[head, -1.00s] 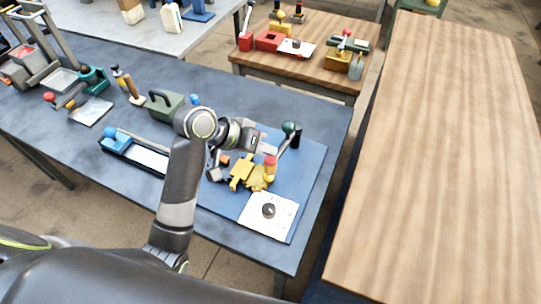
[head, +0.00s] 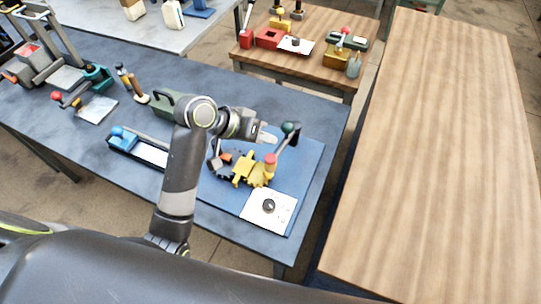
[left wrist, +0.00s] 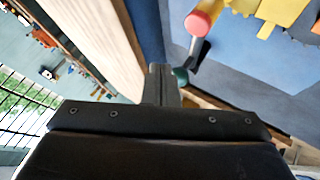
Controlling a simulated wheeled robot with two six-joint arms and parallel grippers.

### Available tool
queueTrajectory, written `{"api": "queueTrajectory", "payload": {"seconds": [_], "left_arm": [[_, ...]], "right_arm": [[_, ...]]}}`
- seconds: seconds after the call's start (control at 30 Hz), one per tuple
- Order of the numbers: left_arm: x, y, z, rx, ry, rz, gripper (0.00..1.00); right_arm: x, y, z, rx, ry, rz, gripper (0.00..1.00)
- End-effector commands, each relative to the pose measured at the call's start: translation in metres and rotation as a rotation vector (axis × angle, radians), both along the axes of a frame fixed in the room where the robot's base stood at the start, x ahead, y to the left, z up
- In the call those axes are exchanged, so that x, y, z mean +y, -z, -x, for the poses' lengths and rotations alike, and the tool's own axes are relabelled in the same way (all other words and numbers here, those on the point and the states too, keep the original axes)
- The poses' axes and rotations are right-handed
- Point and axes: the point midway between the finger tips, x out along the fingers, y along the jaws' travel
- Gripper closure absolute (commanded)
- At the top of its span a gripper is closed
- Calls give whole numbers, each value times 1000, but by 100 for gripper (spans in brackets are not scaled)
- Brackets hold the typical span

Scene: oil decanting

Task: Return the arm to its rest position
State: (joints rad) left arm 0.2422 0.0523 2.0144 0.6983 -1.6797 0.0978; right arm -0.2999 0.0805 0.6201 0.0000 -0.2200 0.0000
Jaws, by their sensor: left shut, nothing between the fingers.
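My left arm comes in from the lower left in the head view and bends over the grey-blue bench (head: 75,155). My left gripper (head: 270,139) is shut and empty above the blue mat (head: 312,170). Its closed fingers also show in the left wrist view (left wrist: 161,85). Beside and below it in the head view stands a yellow device (head: 244,170) with a red-topped knob (head: 270,160). A dark lever with a green ball (head: 288,128) stands just right of the gripper. My right gripper is not in view.
A white plate with a dark knob (head: 268,207) lies on the mat's front part. A blue and black tray (head: 135,145) and a green box (head: 168,104) are on the bench. A bare wooden table (head: 430,160) stands right. A smaller wooden table (head: 310,72) with several devices is behind.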

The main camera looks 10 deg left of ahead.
Motion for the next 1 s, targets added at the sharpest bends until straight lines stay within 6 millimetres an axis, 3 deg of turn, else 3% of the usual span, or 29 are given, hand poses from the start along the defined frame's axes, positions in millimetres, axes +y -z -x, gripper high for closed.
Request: {"api": "queueTrajectory", "payload": {"seconds": [0.37, 0.53, 0.67, 0.8, 1.0], "left_arm": [[0, 0, 0, 0, -1, -1, 100], [15, 17, 14, 13, -41, -41, 100], [44, 48, 45, 39, -123, -131, 100], [83, 78, 91, 71, -217, -258, 100], [133, 101, 161, 115, -323, -449, 100]], "right_arm": [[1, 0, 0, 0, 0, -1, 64], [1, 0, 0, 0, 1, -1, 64], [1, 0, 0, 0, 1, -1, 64], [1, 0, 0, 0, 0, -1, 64], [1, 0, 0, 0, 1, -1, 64]]}}
